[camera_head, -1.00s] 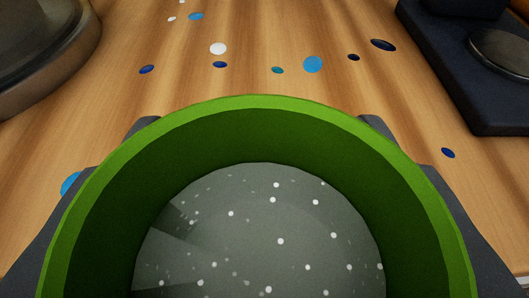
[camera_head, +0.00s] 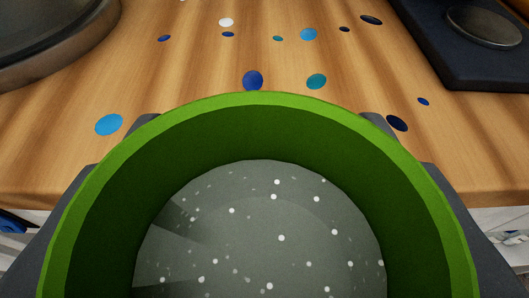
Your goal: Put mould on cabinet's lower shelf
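The mould is a round green ring (camera_head: 262,128) with a grey, white-speckled fill (camera_head: 280,235) inside it. It takes up the lower middle of the view, close to the camera. My gripper (camera_head: 262,220) has one dark finger on each side of the mould, and it is shut on the mould's outer wall. The mould hides most of the fingers. The cabinet's lower shelf is not recognisable in this view.
A wooden worktop (camera_head: 200,70) with blue, teal and white spots lies beyond the mould. Its front edge (camera_head: 500,198) shows at both sides. A large round metal vessel (camera_head: 50,45) stands at the upper left. A dark device with a round metal plate (camera_head: 484,27) stands at the upper right.

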